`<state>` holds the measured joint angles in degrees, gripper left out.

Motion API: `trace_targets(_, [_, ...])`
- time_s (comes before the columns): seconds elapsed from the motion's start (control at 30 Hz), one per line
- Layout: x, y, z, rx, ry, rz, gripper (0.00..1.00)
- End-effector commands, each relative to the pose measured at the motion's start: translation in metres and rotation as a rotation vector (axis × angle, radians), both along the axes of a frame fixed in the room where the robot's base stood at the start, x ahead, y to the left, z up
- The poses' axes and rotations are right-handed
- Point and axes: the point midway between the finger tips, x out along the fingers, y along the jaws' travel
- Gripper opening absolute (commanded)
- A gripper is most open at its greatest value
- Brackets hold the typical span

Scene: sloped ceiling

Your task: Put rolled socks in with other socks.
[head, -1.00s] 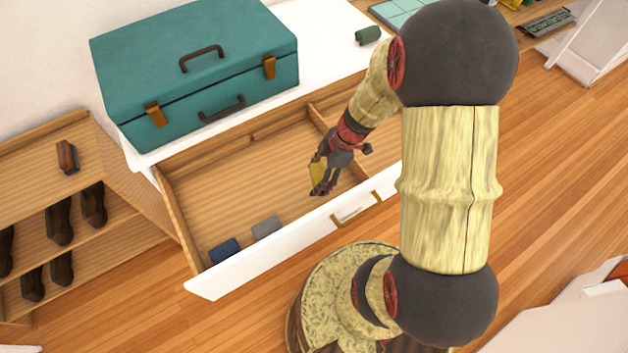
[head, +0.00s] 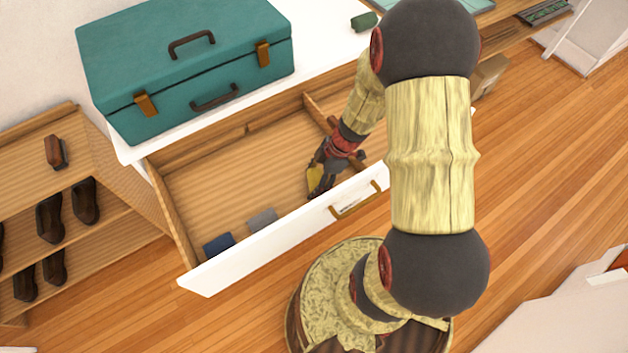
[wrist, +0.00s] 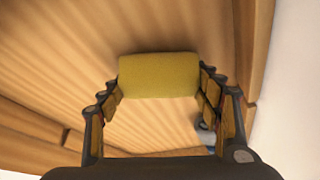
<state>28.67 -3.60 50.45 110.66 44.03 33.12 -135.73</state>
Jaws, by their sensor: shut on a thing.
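My gripper (head: 319,182) is inside the open drawer (head: 240,168), close to its front wall. It is shut on a mustard-yellow bundle, which looks like the rolled socks (wrist: 158,76), held between the fingertips in the wrist view. In the head view, part of the yellow bundle shows beside the dark fingers. A navy bundle (head: 218,244) and a grey bundle (head: 262,220) lie in the drawer's front left, to the left of my gripper. I cannot tell whether the yellow bundle touches the drawer floor.
A teal case (head: 190,65) stands on the white top (head: 325,45) above the drawer. A dark green roll (head: 364,22) lies on that top, right of the case. A wooden divider splits the drawer. A shoe rack (head: 85,165) stands at left. The drawer's middle is bare.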

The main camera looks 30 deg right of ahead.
Motion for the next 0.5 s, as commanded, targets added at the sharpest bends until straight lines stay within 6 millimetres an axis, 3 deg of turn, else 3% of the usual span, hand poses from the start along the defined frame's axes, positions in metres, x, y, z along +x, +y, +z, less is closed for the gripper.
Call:
trace_targets(0.03, [-0.0001,0.0,-0.0024,0.0,0.0,0.0,0.4])
trace_targets(0.07, [-0.0002,0.0001,-0.0024,0.0,0.0,0.0,0.64])
trace_targets(0.37, [-0.0002,0.0,-0.0012,0.0,0.0,0.0,0.81])
trace_targets(0.5, [-0.0002,0.0,-0.0012,0.0,0.0,0.0,0.82])
